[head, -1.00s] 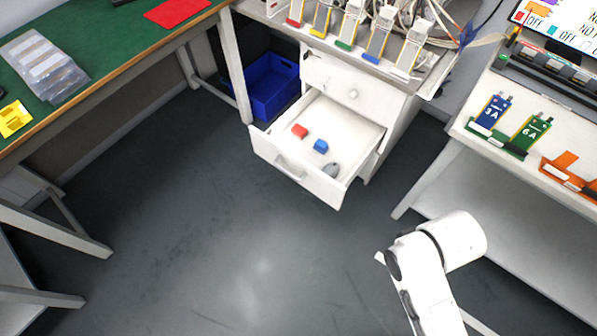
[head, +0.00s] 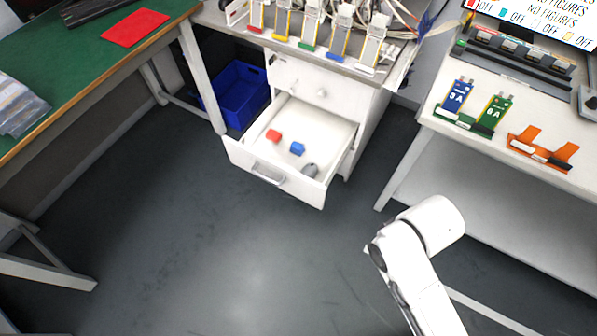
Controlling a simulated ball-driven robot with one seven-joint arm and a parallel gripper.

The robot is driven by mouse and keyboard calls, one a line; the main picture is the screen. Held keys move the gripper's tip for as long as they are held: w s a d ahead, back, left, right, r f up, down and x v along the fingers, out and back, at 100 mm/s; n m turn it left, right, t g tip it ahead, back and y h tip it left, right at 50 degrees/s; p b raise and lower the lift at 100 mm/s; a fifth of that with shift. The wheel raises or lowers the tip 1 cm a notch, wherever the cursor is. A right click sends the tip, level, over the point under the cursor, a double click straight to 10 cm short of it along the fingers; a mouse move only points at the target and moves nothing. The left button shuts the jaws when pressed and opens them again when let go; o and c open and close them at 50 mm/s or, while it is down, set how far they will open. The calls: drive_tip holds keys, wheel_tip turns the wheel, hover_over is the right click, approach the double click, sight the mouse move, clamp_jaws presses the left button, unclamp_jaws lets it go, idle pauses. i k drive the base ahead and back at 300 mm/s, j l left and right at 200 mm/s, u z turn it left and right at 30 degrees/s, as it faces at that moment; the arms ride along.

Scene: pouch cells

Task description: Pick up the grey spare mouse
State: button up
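The grey spare mouse (head: 310,170) lies in the open drawer (head: 273,180) of the white cabinet, near the drawer's front right corner. My white arm shows at the lower right, apart from the drawer. My gripper is not in view, so what it holds cannot be seen.
A green-topped bench (head: 60,60) stands at left, with a blue bin (head: 243,100) on the floor beside the cabinet. A white table (head: 500,160) with pouch cells stands at right. The floor (head: 200,240) before the drawer is clear.

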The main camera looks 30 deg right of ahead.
sight(311, 170)
drive_tip(key=i+l+u, duration=0.4)
drive_tip(key=l, duration=0.25)
drive_tip(key=l+u, duration=0.15)
drive_tip(key=l, duration=0.2)
drive_tip(key=i+l+u, duration=0.2)
drive_tip(key=l, duration=0.2)
drive_tip(key=l+u, duration=0.2)
drive_tip(key=l, duration=0.15)
